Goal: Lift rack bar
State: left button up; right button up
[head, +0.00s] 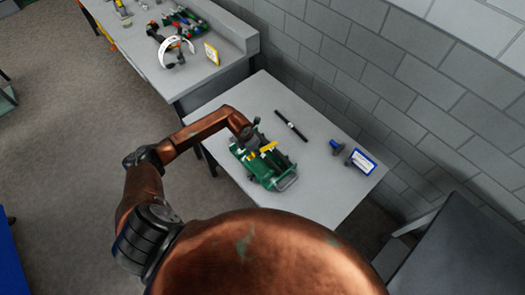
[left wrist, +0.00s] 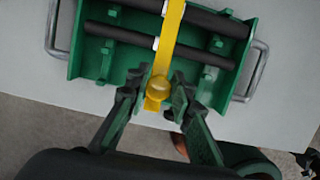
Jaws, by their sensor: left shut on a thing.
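A green rack (head: 270,172) with metal side handles sits on the grey table. In the left wrist view the rack (left wrist: 90,50) holds dark rods (left wrist: 200,52) running across it. My left gripper (head: 250,140) is at that end of the bar. My right gripper is not in view.
A loose black rod (head: 291,126) lies on the table (head: 325,190) behind the rack. A second bench (head: 205,75) with tools is at the back left. A block wall borders the table.

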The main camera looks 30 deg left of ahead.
aim_at(263, 149)
pick_arm(q)
jog(key=shift+w+d+r+p, duration=0.1)
jog(key=shift+w+r+p, duration=0.2)
jog(key=shift+r, duration=0.4)
jog(key=shift+w+d+r+p, duration=0.15)
jog(key=shift+w+r, duration=0.2)
jog(key=shift+r, duration=0.35)
jog(key=shift+w+d+r+p, duration=0.1)
jog(key=shift+w+r+p, duration=0.2)
jog(key=shift+r, duration=0.4)
jog(key=shift+w+d+r+b, duration=0.35)
jog(key=shift+w+r, duration=0.15)
jog(key=shift+w, duration=0.25)
jog(key=shift+w+d+r+b, duration=0.3)
jog(key=shift+w+r, duration=0.2)
jog(key=shift+w, duration=0.25)
jog(key=shift+w+d+r, duration=0.2)
jog(key=shift+w+r, duration=0.1)
jog(key=shift+w, duration=0.15)
jog(key=shift+w+d+r, duration=0.2)
jog(key=shift+w+r, duration=0.05)
jog(key=shift+w, duration=0.2)
jog(key=shift+w+d+r+b, duration=0.25)
jog(key=shift+w+r+b, duration=0.2)
jog(key=shift+w, duration=0.25)
jog(key=shift+w+d+r+b, duration=0.3)
jog(key=shift+w+r, duration=0.25)
jog(key=shift+w, duration=0.15)
jog(key=shift+c, duration=0.2)
